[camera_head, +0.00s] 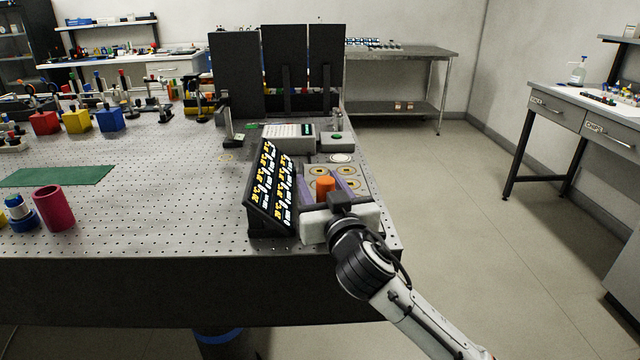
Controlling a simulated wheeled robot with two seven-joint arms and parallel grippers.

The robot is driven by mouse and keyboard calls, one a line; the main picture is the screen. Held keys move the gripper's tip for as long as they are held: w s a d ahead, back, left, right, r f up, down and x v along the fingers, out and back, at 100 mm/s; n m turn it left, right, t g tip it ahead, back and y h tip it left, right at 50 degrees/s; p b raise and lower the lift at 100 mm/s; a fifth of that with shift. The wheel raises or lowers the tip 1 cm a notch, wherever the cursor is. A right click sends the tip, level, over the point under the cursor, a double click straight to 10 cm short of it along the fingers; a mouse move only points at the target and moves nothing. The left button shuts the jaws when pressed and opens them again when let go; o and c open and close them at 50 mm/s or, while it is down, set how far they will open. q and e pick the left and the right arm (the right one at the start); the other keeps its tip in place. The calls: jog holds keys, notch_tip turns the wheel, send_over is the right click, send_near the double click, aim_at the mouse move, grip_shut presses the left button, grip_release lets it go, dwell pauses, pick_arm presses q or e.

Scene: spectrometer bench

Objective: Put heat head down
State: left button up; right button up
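An orange cylinder (325,187), which I take to be the heat head, stands upright over the grey unit with round wells (351,170) near the table's right edge. My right gripper (326,178) reaches over this unit from the front right. Its two purple fingers are spread wide, one on each side of the orange cylinder, with gaps visible between. Its pale body hides the near part of the unit. Whether the cylinder's foot touches the unit is hidden. My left gripper is not in view.
A black sloped panel with lit readouts (271,190) stands close left of the gripper. A grey box (289,137) and tall black screens (285,65) stand behind. A red cup (54,208) and green mat (58,176) are at the left. The perforated table (180,190) is clear mid-left.

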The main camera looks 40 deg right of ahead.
jog(key=shift+r, duration=0.2)
jog(key=v, duration=1.2)
jog(key=shift+b, duration=0.45)
jog(key=shift+c, duration=0.6)
dwell(0.7)
